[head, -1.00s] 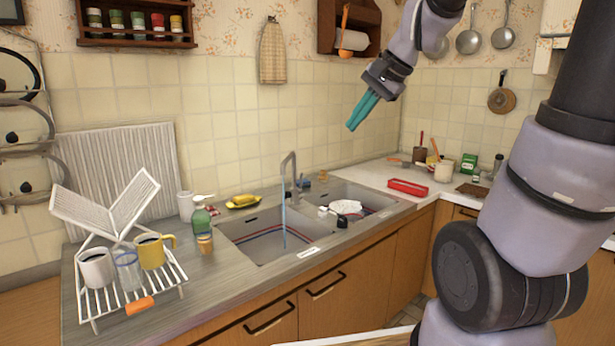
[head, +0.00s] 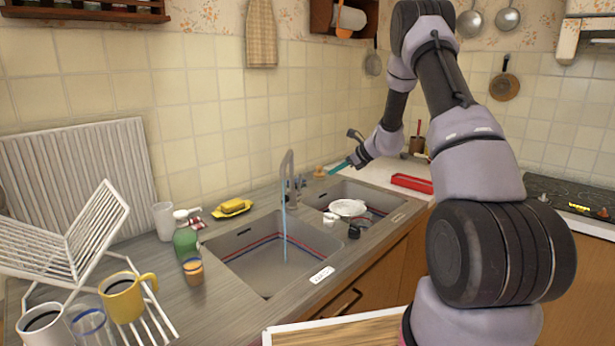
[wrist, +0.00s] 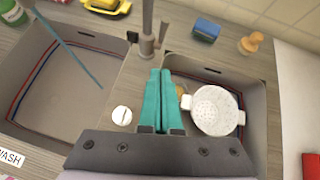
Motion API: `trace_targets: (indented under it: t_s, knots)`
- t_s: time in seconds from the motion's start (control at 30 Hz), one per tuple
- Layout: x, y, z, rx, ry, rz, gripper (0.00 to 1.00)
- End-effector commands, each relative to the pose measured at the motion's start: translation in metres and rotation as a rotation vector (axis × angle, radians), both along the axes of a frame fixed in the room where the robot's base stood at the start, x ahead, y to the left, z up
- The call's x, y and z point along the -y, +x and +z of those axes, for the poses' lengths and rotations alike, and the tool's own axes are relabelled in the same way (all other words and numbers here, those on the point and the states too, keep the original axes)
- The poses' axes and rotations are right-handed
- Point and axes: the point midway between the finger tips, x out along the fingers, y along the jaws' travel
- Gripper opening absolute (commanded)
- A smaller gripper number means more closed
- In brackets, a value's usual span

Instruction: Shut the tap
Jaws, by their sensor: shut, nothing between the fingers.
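The grey metal tap (head: 289,172) stands at the back of the sink between the two basins, with its spout over the left basin. A thin blue stream of water (head: 284,232) falls from it into that basin. In the wrist view the tap's base and handle (wrist: 147,44) are just beyond my fingertips, and the stream (wrist: 78,62) slants over the left basin. My gripper (head: 330,172) is shut and empty, to the right of the tap. In the wrist view its teal fingers (wrist: 160,73) lie together and point at the tap; I cannot tell whether they touch it.
A white colander (head: 347,208) sits in the right basin; it also shows in the wrist view (wrist: 214,111). A blue sponge (wrist: 205,30) and a wooden-topped brush (wrist: 250,44) are behind that basin. A yellow dish (head: 232,207), a green bottle (head: 186,240) and a dish rack stand left.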

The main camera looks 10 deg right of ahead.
Motion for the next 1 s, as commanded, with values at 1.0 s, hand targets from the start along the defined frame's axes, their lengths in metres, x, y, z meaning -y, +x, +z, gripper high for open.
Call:
trace_targets:
  t_s: [1.0]
  knots:
    - [-0.084,0.084,-0.06,-0.004,0.006,-0.01,0.0]
